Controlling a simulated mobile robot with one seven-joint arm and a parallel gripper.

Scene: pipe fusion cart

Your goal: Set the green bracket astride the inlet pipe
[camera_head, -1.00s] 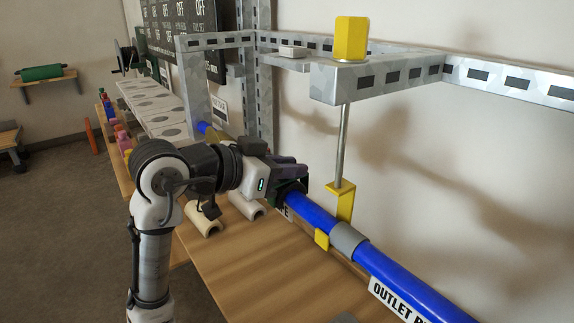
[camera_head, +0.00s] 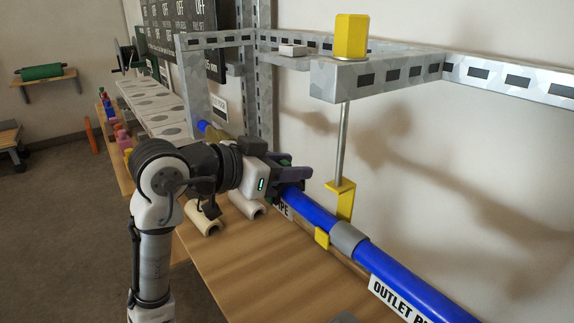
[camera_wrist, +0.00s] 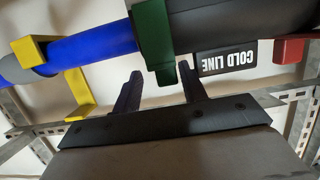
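The green bracket (camera_wrist: 152,40) sits across the pipe in the wrist view, where the blue pipe (camera_wrist: 92,48) meets a dark pipe (camera_wrist: 225,22). In the head view only a bit of green (camera_head: 287,163) shows behind my gripper (camera_head: 300,180). The blue pipe (camera_head: 308,211) there has a partly hidden label ending in "PE". In the wrist view my gripper (camera_wrist: 160,82) is open. Its fingers are spread, with the bracket's lower end between or just beyond the tips and a gap on each side. Whether the bracket is fully seated is unclear.
A yellow bracket (camera_head: 340,205) on a metal rod hooks the pipe beside a grey coupling (camera_head: 348,240). A COLD LINE label (camera_wrist: 227,62) and a red piece (camera_wrist: 290,50) are right of the bracket. Beige tubes (camera_head: 203,219) lie on the wooden bench (camera_head: 270,270). Metal rails run above.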

